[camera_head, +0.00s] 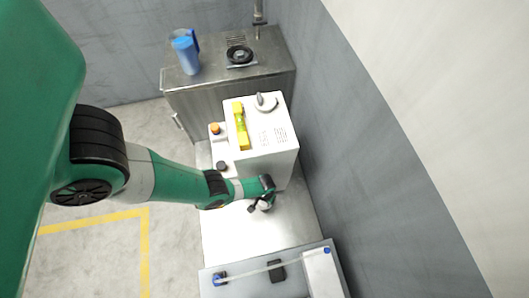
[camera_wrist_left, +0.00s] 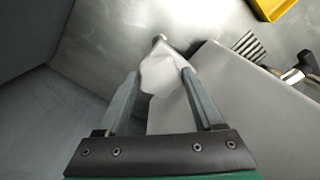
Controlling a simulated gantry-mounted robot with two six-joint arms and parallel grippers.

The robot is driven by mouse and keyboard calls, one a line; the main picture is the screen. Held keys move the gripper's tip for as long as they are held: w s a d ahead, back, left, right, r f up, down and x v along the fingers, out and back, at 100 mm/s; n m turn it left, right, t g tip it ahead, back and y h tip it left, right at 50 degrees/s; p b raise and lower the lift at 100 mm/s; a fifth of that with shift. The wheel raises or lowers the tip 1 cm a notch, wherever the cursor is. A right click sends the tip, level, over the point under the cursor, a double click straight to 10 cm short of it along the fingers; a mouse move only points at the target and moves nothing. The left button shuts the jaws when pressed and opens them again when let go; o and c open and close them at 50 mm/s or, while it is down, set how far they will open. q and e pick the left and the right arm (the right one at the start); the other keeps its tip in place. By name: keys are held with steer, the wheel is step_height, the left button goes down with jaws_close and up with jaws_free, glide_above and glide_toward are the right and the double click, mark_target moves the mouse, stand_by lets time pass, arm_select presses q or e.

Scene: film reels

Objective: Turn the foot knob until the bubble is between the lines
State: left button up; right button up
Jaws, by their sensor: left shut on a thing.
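A white machine (camera_head: 275,155) stands on a metal bench, with a yellow level (camera_head: 239,112) on its top. A greenish vial shows in the level, but the bubble and lines are too small to read. An orange knob (camera_head: 215,128) and a black knob (camera_head: 222,166) sit at the machine's left side; I cannot tell which is the foot knob. My left gripper (camera_head: 262,205) is over the bench in front of the machine, apart from both knobs. In the left wrist view its fingers (camera_wrist_left: 163,88) are shut on a white, crumpled cloth-like thing (camera_wrist_left: 165,75). My right gripper is not in view.
A metal cabinet (camera_head: 205,93) behind carries a blue jug (camera_head: 186,55) and a black round part (camera_head: 239,54). A grey tray (camera_head: 240,291) lies at the near end. A yellow container edge (camera_wrist_left: 275,8) shows in the left wrist view. A wall stands close on the right.

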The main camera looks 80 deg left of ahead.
arm_select(q)
steer(key=m, duration=0.5)
steer(key=shift+f+m, duration=0.1)
steer(key=shift+m, duration=0.3)
steer(key=m, duration=0.4)
steer(key=shift+s+a+m+b, duration=0.1)
steer(key=shift+m+b, duration=0.25)
steer(key=shift+m, duration=0.05)
steer(key=o, duration=1.4)
steer(key=shift+c, duration=0.2)
step_height(320, 180, up, 12)
steer(key=p, duration=1.1)
